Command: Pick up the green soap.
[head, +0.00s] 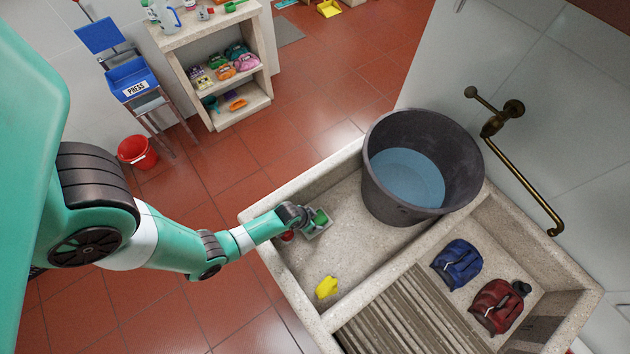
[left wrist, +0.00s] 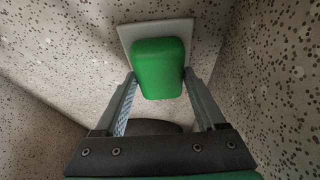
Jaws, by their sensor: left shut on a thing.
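The green soap (head: 320,217) is at the left end of the stone basin. It also shows in the left wrist view (left wrist: 158,68) as a rounded green block over a pale soap dish (left wrist: 127,35). My left gripper (head: 308,217) is shut on the soap, with one finger along each side of it. I cannot tell whether the soap still touches the dish. My right gripper is out of view.
A yellow cloth-like item (head: 327,287) lies in the basin. A grey bucket of water (head: 383,205) stands at the far side. A ribbed washboard (head: 400,318), a blue bag (head: 457,264) and a red bag (head: 497,306) are to the right.

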